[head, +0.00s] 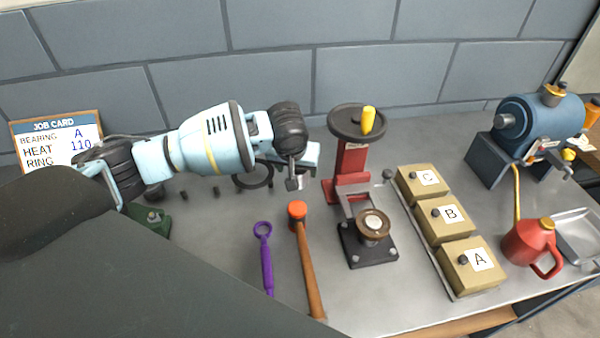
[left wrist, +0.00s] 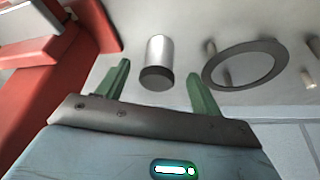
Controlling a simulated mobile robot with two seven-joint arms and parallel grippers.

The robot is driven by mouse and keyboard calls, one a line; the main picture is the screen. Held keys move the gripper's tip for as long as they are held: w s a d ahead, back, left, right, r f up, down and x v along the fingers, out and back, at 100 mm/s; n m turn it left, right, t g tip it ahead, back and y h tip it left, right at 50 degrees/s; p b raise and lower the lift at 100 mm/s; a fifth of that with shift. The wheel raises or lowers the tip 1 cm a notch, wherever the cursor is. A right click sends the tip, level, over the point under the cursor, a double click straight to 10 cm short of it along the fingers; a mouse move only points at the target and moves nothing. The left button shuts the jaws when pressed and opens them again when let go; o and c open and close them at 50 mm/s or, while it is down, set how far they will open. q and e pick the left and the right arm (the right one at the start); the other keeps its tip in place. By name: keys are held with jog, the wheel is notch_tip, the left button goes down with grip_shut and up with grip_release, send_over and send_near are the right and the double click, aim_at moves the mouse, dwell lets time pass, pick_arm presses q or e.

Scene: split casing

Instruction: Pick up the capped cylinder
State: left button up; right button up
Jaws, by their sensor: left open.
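The capped cylinder (left wrist: 158,58) shows in the left wrist view as a short silver body with a dark end facing my gripper. My left gripper (left wrist: 160,86) is open, with one green finger on each side of the cylinder's dark end. There are gaps between the fingers and the cylinder, and nothing is held. In the head view my left gripper (head: 292,172) is over the bench, left of the red press (head: 350,160). There the hand and wrist cover much of the spot, and I cannot clearly make out the cylinder. My right gripper is not in view.
A dark ring (left wrist: 245,65) and small posts lie to one side in the left wrist view. An orange-headed hammer (head: 305,255) and a purple wrench (head: 265,260) lie in front. Tan boxes (head: 470,268) marked A, B and C stand right, beyond a dark stand (head: 368,248).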

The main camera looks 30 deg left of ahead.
aim_at(299, 170)
pick_arm(q)
jog(key=shift+w+b+x, duration=0.2)
jog(key=shift+x, duration=1.1)
jog(key=shift+w+b+x, duration=0.15)
jog(key=shift+x, duration=1.2)
jog(key=shift+r, duration=0.2)
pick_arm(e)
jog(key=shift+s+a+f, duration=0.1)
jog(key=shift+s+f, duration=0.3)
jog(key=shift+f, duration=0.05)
pick_arm(q)
jog(key=c, duration=1.2)
jog(key=shift+o, duration=0.2)
jog(key=shift+r, duration=0.1)
